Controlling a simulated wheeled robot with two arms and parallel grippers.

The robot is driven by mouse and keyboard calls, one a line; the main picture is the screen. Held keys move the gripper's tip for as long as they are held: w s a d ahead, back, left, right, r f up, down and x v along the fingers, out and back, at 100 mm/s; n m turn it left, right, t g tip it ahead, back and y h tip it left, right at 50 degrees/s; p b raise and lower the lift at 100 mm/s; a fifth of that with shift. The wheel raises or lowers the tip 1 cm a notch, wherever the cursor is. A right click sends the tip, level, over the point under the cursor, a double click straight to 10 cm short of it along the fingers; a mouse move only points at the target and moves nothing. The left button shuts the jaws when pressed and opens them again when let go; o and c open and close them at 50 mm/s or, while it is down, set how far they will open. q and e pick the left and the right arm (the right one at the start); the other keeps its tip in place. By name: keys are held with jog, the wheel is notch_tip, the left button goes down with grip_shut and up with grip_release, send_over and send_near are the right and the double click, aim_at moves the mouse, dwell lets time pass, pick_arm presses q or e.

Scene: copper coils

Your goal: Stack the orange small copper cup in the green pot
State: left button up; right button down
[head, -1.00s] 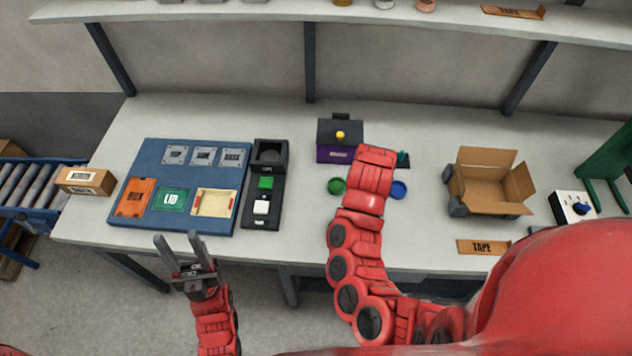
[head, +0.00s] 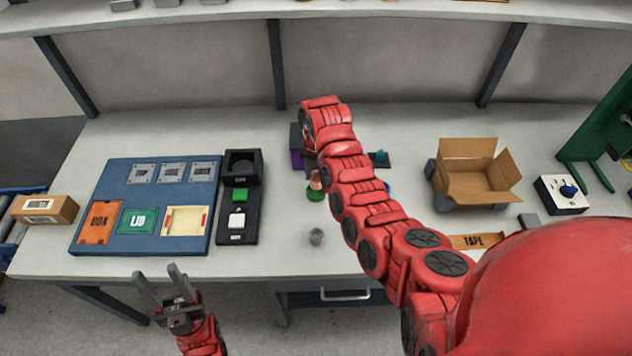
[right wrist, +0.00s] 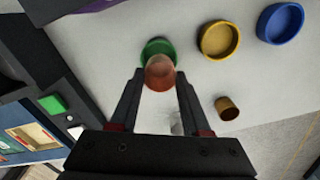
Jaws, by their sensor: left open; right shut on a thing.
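The green pot (right wrist: 155,46) is a shallow round dish on the bench; it also shows in the head view (head: 314,195). The orange small copper cup (right wrist: 160,74) is between my right gripper's fingertips (right wrist: 160,82), which are shut on it. In the head view the cup (head: 315,182) appears at the green pot, overlapping it. I cannot tell whether it is inside the pot or just above it. My right fingers are largely hidden by my arm in the head view. My left gripper (head: 160,270) is open and empty, in front of the bench's front edge.
A yellow dish (right wrist: 219,39) and a blue dish (right wrist: 280,22) stand beside the green pot. A brownish cup (right wrist: 228,108) and a grey cup (head: 316,237) are nearby. A purple-and-dark box (head: 297,158) stands behind the pot. An open carton (head: 475,175) is further right.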

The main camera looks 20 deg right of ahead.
aim_at(316, 181)
jog(key=shift+f+p, duration=0.15)
jog(key=shift+p, duration=0.15)
notch_tip(316, 181, down, 3)
jog(key=shift+r+p, duration=0.1)
jog(key=shift+p, duration=0.65)
jog(key=shift+f, duration=0.25)
jog(key=shift+w, duration=0.1)
jog(key=shift+f, duration=0.2)
jog(key=shift+f, duration=0.1)
jog(key=shift+c, duration=1.8)
grip_release()
